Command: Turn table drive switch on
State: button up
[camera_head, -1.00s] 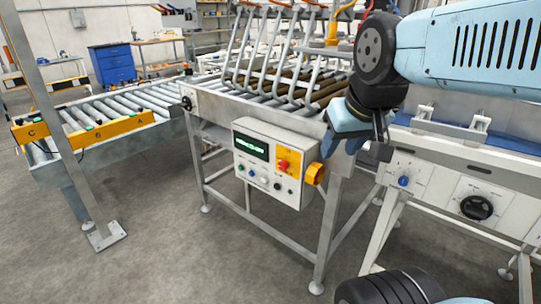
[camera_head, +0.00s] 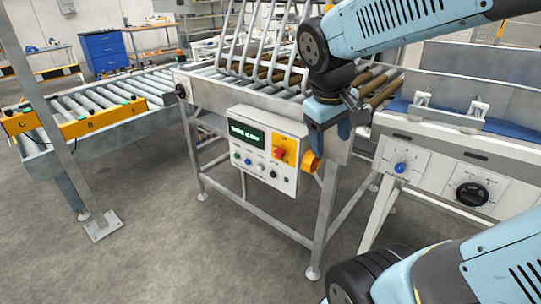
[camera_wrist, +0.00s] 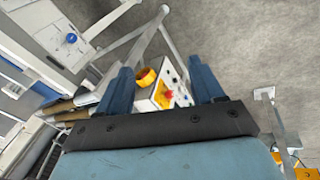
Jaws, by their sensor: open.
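A white control box (camera_head: 264,150) hangs on the front of the roller table frame. My gripper (camera_head: 331,148) is open, pointing down beside and above the yellow knob. In the wrist view the box (camera_wrist: 166,91), its red switch (camera_wrist: 168,94) and the yellow knob (camera_wrist: 146,77) show between my open fingers (camera_wrist: 160,66), which look apart from them. Labels are too small to read, so I cannot tell which control is the table drive switch.
A white panel to the right carries a blue knob (camera_head: 400,168) and a black rotary switch (camera_head: 472,193). A roller conveyor with a yellow lettered strip (camera_head: 90,122) lies left, behind a grey post (camera_head: 68,150). The floor in front of the box is clear.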

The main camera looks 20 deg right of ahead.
jog(key=w+d+f+n+g+h, duration=0.1)
jog(key=w+f+n+g+h, duration=0.2)
jog(key=w+f+n+h, duration=0.3)
jog(key=n+t+h, duration=0.6)
jog(key=n+t, duration=0.5)
jog(key=n, duration=0.8)
send_near(277, 155)
jog(key=x, duration=0.8)
jog(key=shift+w+d+r, duration=0.1)
jog(key=shift+w+d, duration=0.1)
jog(key=shift+d, duration=0.05)
